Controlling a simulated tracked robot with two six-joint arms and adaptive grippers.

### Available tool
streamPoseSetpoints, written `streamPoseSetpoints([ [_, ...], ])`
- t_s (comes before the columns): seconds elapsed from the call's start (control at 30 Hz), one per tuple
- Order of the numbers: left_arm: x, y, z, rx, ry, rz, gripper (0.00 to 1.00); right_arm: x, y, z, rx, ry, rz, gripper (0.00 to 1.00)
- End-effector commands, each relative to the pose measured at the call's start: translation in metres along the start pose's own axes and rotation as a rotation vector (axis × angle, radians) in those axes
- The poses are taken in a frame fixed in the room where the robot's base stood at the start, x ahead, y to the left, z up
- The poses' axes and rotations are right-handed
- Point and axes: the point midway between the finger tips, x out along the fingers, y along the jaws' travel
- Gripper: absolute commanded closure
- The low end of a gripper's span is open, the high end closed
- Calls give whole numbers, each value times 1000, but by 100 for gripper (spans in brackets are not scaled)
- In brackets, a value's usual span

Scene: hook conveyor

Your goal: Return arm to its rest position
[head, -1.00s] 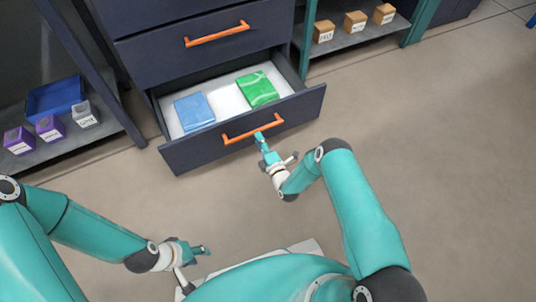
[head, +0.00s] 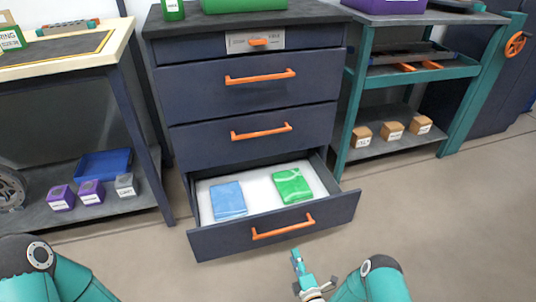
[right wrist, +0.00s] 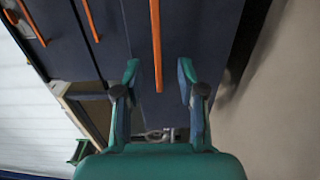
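My right gripper (head: 296,257) is teal and stands just in front of the open bottom drawer (head: 215,244), a little apart from its orange handle (head: 284,228). In the right wrist view the two fingers of this gripper (right wrist: 159,70) are spread and empty, with the orange handle (right wrist: 156,40) seen beyond, in the space between them. My right forearm shows at the bottom edge of the head view. My left arm shows only in part at the lower left, and its gripper is out of the picture.
The drawer holds a blue packet (head: 228,200) and a green packet (head: 292,186). A shelf at left carries purple boxes (head: 61,197) and a blue tray (head: 103,164). A teal rack (head: 362,95) at right holds brown boxes (head: 393,130). The floor (head: 430,215) at right is clear.

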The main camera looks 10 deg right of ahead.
Motion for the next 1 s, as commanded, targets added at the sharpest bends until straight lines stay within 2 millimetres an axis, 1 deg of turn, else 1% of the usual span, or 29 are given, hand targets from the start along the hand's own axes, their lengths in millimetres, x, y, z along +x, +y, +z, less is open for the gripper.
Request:
streamPoseSetpoints([
  [0.07, 0, 0, 0, 0, 0, 0, 60, 2, 3, -4, -2, 9, 5, 60],
  [0.17, 0, 0, 0, 0, 0, 0, 60, 15, 20, -2, -20, 18, 38, 60],
  [0.27, 0, 0, 0, 0, 0, 0, 60, 34, 57, 0, -45, 35, 89, 60],
  [0.3, 0, 0, 0, 0, 0, 0, 60, 40, 77, -1, -53, 44, 102, 60],
  [0.33, 0, 0, 0, 0, 0, 0, 60, 44, 90, -1, -57, 49, 100, 60],
  [0.4, 0, 0, 0, 0, 0, 0, 60, 49, 110, -8, -27, 71, 37, 60],
  [0.47, 0, 0, 0, 0, 0, 0, 60, 47, 119, -16, 72, 91, -70, 60],
  [0.57, 0, 0, 0, 0, 0, 0, 60, 22, 115, -32, 342, 78, -322, 60],
  [0.6, 0, 0, 0, 0, 0, 0, 60, 8, 110, -37, 454, 52, -420, 60],
  [0.67, 0, 0, 0, 0, 0, 0, 60, -18, 100, -46, 625, -6, -570, 60],
  [0.7, 0, 0, 0, 0, 0, 0, 60, -38, 94, -51, 740, -61, -667, 60],
  [0.77, 0, 0, 0, 0, 0, 0, 60, -72, 83, -58, 908, -166, -811, 60],
  [0.8, 0, 0, 0, 0, 0, 0, 60, -95, 77, -63, 1015, -248, -897, 60],
  [0.87, 0, 0, 0, 0, 0, 0, 60, -129, 68, -69, 1157, -382, -1011, 60],
  [0.9, 0, 0, 0, 0, 0, 0, 60, -151, 64, -73, 1240, -476, -1076, 60],
  [0.97, 0, 0, 0, 0, 0, 0, 60, -180, 57, -79, 1344, -612, -1158, 60],
  [1.0, 0, 0, 0, 0, 0, 0, 60, -198, 54, -83, 1404, -702, -1203, 60],
])
